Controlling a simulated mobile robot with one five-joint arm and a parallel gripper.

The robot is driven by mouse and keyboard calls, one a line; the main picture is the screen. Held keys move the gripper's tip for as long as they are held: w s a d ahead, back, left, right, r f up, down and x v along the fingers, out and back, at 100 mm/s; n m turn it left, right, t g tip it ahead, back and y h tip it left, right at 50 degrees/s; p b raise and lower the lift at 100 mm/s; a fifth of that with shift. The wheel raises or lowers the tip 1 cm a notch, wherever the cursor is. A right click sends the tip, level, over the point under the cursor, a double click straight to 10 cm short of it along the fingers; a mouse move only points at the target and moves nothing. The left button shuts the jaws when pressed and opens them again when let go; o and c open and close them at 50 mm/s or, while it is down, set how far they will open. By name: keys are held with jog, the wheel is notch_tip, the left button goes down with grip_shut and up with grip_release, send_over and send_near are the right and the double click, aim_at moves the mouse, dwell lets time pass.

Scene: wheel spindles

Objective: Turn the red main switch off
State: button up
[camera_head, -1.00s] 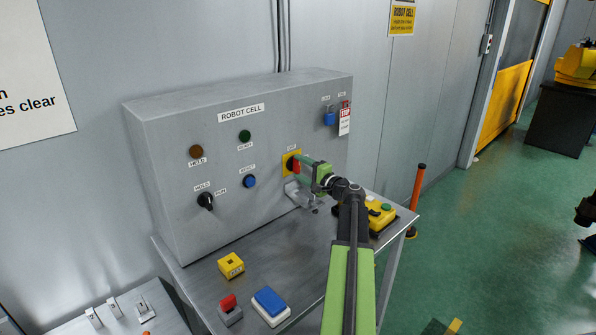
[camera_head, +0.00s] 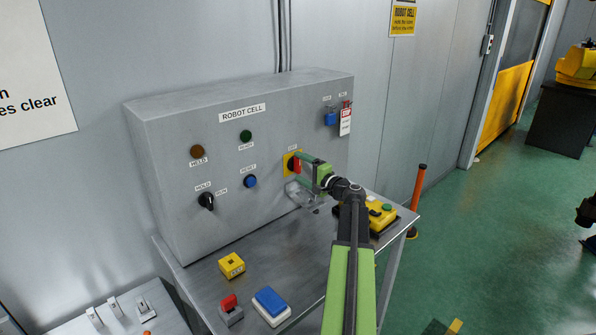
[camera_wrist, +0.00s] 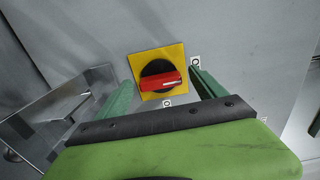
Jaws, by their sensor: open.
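The red main switch (camera_head: 296,165) sits on a yellow square plate (camera_head: 288,160) on the grey cabinet front. In the wrist view its red handle (camera_wrist: 160,82) lies nearly crosswise on a black round base, tilted slightly. In the wrist view the fingers (camera_wrist: 161,78) stand left and right of the handle, with gaps visible on both sides. Small plates marked with rings (camera_wrist: 196,62) sit beside the yellow plate; I cannot read the switch's setting for certain.
A clear bracket or guard (camera_wrist: 65,110) is left of the switch in the wrist view. A yellow pendant box (camera_head: 378,215) stands below right. Several small items occupy the table front.

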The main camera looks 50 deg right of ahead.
jog(key=s+a, duration=0.1)
jog(key=s, duration=1.6)
jog(key=shift+s, duration=0.25)
jog(key=shift+a, duration=0.1)
